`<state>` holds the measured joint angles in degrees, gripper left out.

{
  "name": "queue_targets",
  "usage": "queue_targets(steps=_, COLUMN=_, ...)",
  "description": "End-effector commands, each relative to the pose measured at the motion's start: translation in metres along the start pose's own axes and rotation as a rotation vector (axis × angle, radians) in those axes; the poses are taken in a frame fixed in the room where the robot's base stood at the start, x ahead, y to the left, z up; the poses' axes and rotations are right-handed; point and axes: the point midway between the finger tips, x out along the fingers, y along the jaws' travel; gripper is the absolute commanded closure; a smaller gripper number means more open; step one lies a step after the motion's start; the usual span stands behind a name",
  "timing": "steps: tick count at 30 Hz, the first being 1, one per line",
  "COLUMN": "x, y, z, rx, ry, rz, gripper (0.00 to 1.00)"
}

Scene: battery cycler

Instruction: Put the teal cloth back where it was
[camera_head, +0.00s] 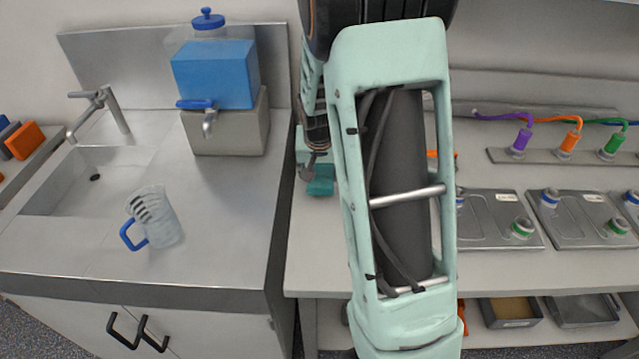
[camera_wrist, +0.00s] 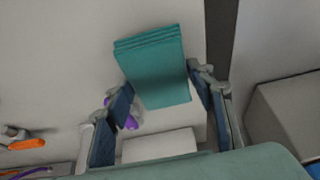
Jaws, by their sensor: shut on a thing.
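The teal cloth (camera_head: 320,187) is at the left end of the right-hand bench in the head view, mostly hidden behind my arm. In the wrist view the folded cloth (camera_wrist: 155,62) sits between the fingers of my gripper (camera_wrist: 155,82). My gripper is shut on it, and its layered edge points away from the palm. My gripper (camera_head: 312,172) is partly hidden by my own arm in the head view. I cannot tell whether the cloth touches the bench.
A blue water dispenser (camera_head: 215,75) stands on a grey block (camera_head: 225,125) to the left. Metal trays (camera_head: 500,225) and coloured connectors (camera_head: 570,140) occupy the bench to the right.

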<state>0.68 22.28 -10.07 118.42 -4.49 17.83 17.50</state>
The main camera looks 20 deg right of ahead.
Motion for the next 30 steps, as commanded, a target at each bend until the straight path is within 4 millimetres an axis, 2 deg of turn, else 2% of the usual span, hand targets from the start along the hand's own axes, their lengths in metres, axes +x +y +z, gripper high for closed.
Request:
queue_targets(steps=1, x=0.012, y=0.0, z=0.007, rx=0.0, ry=-0.003, rz=0.001, gripper=0.77)
queue_targets(steps=5, x=0.026, y=0.0, z=0.013, rx=0.0, ry=-0.003, rz=0.001, gripper=0.77)
queue_targets(steps=17, x=0.03, y=0.0, z=0.014, rx=0.0, ry=-0.002, rz=0.001, gripper=0.77)
queue_targets(steps=18, x=0.03, y=0.0, z=0.014, rx=0.0, ry=-0.002, rz=0.001, gripper=0.49)
queue_targets(steps=21, x=0.029, y=0.0, z=0.014, rx=0.0, ry=-0.002, rz=0.001, gripper=0.38)
queue_targets(steps=23, x=0.029, y=0.0, z=0.014, rx=0.0, ry=-0.002, rz=0.001, gripper=0.33)
queue_targets(steps=30, x=0.028, y=0.0, z=0.014, rx=0.0, ry=-0.002, rz=0.001, gripper=0.33)
